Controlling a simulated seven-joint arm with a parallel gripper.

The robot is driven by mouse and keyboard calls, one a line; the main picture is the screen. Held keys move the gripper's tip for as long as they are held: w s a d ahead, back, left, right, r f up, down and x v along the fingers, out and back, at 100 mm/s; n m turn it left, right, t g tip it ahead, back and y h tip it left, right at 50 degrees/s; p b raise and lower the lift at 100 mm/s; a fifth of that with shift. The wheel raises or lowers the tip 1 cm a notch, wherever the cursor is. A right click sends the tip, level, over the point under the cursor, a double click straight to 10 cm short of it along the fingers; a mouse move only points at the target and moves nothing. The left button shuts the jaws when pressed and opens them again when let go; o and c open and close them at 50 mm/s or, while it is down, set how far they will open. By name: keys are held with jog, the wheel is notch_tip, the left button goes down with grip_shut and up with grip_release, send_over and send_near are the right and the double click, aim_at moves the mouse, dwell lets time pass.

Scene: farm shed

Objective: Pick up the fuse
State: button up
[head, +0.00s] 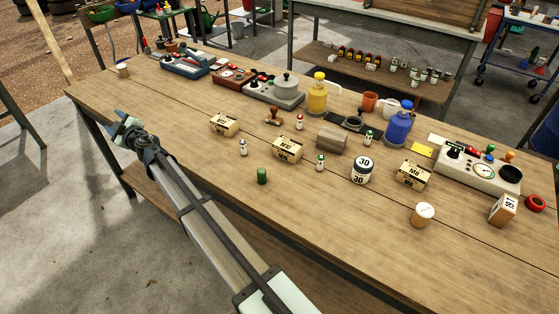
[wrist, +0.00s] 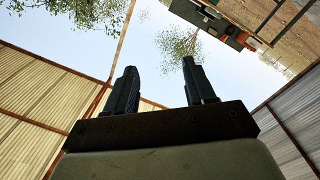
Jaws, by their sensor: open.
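Several small white cylinders with coloured ends stand apart on the wooden workbench (head: 215,175): one with a dark end (head: 243,147), one with a red end (head: 299,122), one with a green end (head: 320,162) and another green-ended one (head: 368,137). They look like fuses, but they are too small to tell for sure. My gripper (head: 125,125) is over the bench's left end, well left of them. In the wrist view my gripper (wrist: 160,68) is open, with nothing between its fingers. No small cylinder shows in that view.
Cardboard M8 boxes (head: 288,149), a wooden block (head: 332,138), a green cylinder (head: 262,175) and a white jar marked 30 (head: 362,170) crowd the middle. Yellow (head: 317,97) and blue (head: 398,125) bottles stand behind. A paper cup (head: 122,70) stands far left. The left bench top is mostly clear.

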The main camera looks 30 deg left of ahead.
jog(key=w+d+r+m+t+h, duration=0.2)
jog(key=w+d+r+t, duration=0.25)
jog(key=w, duration=0.45)
jog(key=w+d+r+m+t+h, duration=0.1)
jog(key=w+d+r+m+t, duration=0.3)
jog(key=w, duration=0.6)
jog(key=w+d+f+m+t+h, duration=0.2)
jog(key=w+d+h, duration=0.7)
jog(key=w+d, duration=0.75)
jog(key=n+g+h, duration=0.5)
jog(key=g+h, duration=0.1)
jog(key=g, duration=0.6)
send_over(321, 157)
notch_tip(321, 157, down, 2)
jog(key=shift+w+f, duration=0.1)
jog(key=shift+f, duration=6.45)
jog(key=shift+c, duration=0.5)
